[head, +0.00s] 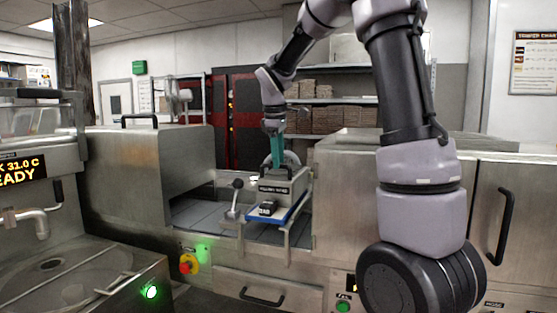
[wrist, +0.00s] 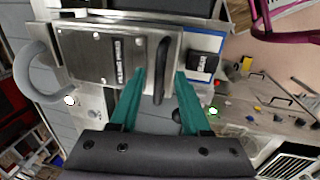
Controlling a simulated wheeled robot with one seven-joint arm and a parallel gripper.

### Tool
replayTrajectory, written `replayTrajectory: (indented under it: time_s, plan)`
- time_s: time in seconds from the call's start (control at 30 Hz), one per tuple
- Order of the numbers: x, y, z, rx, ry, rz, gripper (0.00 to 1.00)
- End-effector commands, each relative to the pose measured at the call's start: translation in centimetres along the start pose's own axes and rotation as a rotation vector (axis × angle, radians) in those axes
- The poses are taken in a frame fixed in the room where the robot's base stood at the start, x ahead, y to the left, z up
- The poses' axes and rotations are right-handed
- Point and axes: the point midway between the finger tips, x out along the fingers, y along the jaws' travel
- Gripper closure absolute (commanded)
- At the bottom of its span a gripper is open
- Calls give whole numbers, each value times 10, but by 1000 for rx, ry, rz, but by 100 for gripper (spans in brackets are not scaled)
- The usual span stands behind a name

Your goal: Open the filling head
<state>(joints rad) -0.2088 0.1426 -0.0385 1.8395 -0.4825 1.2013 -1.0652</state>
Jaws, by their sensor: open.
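The filling head (head: 290,186) is a grey metal box with a dark label, standing in the open bay of the line in the head view. In the wrist view the filling head (wrist: 88,52) shows its bolted plate and a black bar handle (wrist: 162,60). My gripper (wrist: 160,75) is open, its two teal fingers pointing at the head, one on each side of the handle. I cannot tell whether either finger touches it. In the head view my gripper (head: 276,150) is above the filling head, and the handle is mostly hidden.
A blue tray (head: 291,214) with a black block (head: 266,208) sits in front of the filling head. A black-knobbed lever (head: 235,198) stands just left. A red emergency button (head: 189,264) is on the front panel. Metal housings (head: 150,165) flank the bay.

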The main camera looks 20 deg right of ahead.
Motion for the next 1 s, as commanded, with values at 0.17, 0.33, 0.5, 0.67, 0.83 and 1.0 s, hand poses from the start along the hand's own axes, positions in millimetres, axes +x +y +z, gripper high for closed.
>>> replayTrajectory:
  time_s: [0.17, 0.33, 0.5, 0.67, 0.83, 1.0]
  plan:
    - [7, 0, 0, 0, 0, 0, 53]
    - [7, 0, 0, 0, 0, 1, 53]
    - [6, 0, 0, 0, 0, 1, 100]
    - [6, 0, 0, 0, 0, 1, 100]
    - [6, 0, 0, 0, 0, 1, 100]
    - [6, 0, 0, 0, 1, 1, 100]
